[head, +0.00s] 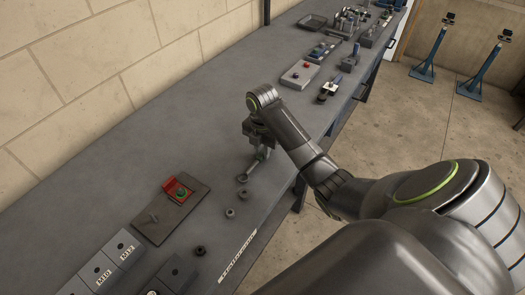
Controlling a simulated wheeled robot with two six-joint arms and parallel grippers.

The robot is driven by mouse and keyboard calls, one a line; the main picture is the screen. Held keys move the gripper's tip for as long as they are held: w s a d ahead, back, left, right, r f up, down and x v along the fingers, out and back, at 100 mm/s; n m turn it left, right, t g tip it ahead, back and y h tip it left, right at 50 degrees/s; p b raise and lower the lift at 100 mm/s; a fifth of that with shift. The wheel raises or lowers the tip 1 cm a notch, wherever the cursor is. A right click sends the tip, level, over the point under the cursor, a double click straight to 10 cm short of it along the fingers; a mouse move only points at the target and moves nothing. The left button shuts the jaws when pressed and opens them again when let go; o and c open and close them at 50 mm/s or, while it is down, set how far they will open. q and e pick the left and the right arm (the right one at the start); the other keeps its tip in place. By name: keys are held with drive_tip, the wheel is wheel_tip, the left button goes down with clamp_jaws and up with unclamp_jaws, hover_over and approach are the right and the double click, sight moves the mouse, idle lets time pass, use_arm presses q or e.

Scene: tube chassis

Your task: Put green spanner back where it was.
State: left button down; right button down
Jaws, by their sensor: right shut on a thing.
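My right gripper (258,152) is over the grey bench, shut on a spanner (252,171). The spanner hangs tilted below the jaws, its lower end close to the bench top. It looks grey-green, but it is small and its colour is hard to make out. The gripper hides its upper part, and I cannot tell whether the lower end touches the bench. My left gripper is not in view.
Dark nuts (230,212) lie on the bench (110,190) near the spanner. A dark plate (150,224) with a red part and green button sits left of them. Boxes marked M10 and M12 (120,246) stand in front. Several tools and trays (300,74) occupy the far end.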

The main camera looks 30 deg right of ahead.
sight(262, 153)
drive_tip(key=shift+f, duration=0.1)
drive_tip(key=c, duration=1.3)
unclamp_jaws()
drive_tip(key=shift+f, duration=0.15)
drive_tip(key=shift+c, duration=0.2)
drive_tip(key=shift+r, duration=0.4)
wheel_tip(262, 153, up, 4)
drive_tip(key=shift+f+p, duration=0.15)
drive_tip(key=shift+p, duration=0.25)
wheel_tip(262, 153, up, 8)
drive_tip(key=p, duration=0.8)
drive_tip(key=shift+f, duration=0.1)
